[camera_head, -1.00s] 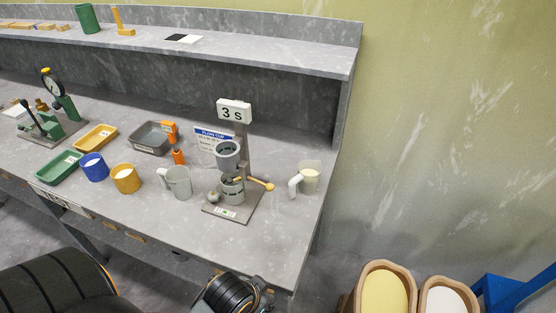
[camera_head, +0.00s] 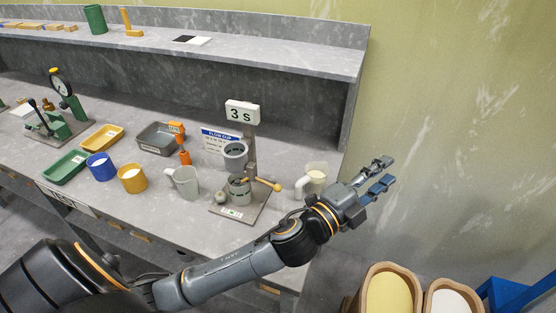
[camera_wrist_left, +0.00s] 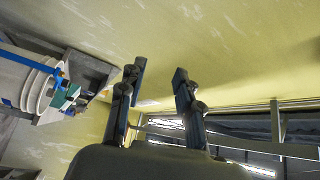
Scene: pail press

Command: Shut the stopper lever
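The flow cup stand holds a grey upper cup (camera_head: 235,155) above a lower grey cup (camera_head: 240,187), under a white sign reading "3 S" (camera_head: 242,112). The stopper lever (camera_head: 265,183), with a yellow-orange handle, sticks out to the right of the stand. My left gripper (camera_head: 384,172) is to the right of the lever and past the table's right edge, apart from it. Its fingers are spread and empty; they also show apart in the left wrist view (camera_wrist_left: 158,80). My right gripper is not in view.
A white-handled jug (camera_head: 313,180) stands between the stand and my left wrist. A grey mug (camera_head: 184,182), yellow cup (camera_head: 132,178) and blue cup (camera_head: 101,166) stand to the left. Two bins (camera_head: 386,293) are at the lower right.

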